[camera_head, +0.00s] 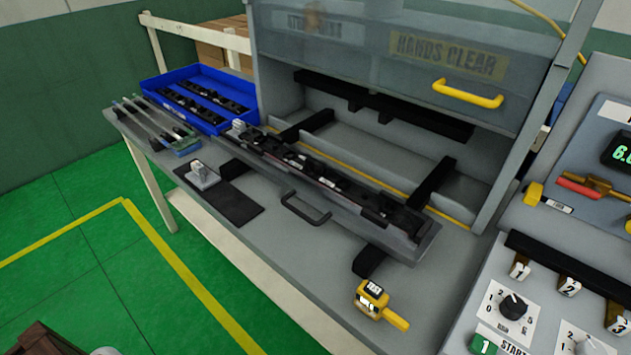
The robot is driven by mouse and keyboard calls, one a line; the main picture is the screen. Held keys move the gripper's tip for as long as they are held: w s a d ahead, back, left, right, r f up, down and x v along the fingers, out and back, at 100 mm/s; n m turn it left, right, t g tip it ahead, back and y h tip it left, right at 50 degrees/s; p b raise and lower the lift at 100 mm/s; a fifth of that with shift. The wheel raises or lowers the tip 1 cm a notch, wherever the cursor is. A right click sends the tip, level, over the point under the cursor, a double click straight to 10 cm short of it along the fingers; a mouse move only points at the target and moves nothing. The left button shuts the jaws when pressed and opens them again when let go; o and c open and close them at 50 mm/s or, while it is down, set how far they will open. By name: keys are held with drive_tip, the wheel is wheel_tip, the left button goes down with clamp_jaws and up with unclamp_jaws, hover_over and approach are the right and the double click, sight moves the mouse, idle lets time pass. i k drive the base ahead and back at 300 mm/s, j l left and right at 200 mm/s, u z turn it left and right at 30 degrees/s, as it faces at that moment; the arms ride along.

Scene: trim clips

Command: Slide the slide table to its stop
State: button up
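The slide table (352,214) is a long grey tray lying diagonally across the bench in front of the machine's opening. A long black trim strip (325,175) with small clips lies along it. A dark bar handle (303,208) sticks out from its front side. Black rails (435,182) run from beneath it back into the opening, and a short dark rail end (368,260) shows in front. Bare rail shows behind the table, so it stands toward the front. Which part is its stop, I cannot tell. My gripper is not in view.
A raised guard (405,45) marked "HANDS CLEAR" has a yellow handle (467,94). A blue tray (200,92) of black parts stands at the left. A dark mat (225,200) holds a small grey piece. A yellow tester (375,300) lies in front; a control panel (530,305) stands right.

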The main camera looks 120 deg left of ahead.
sight(371, 227)
drive_tip(key=j+u, duration=0.1)
drive_tip(key=u, duration=3.45)
drive_tip(key=l+z, duration=0.3)
drive_tip(key=i+l, duration=0.05)
drive_tip(key=l, duration=0.05)
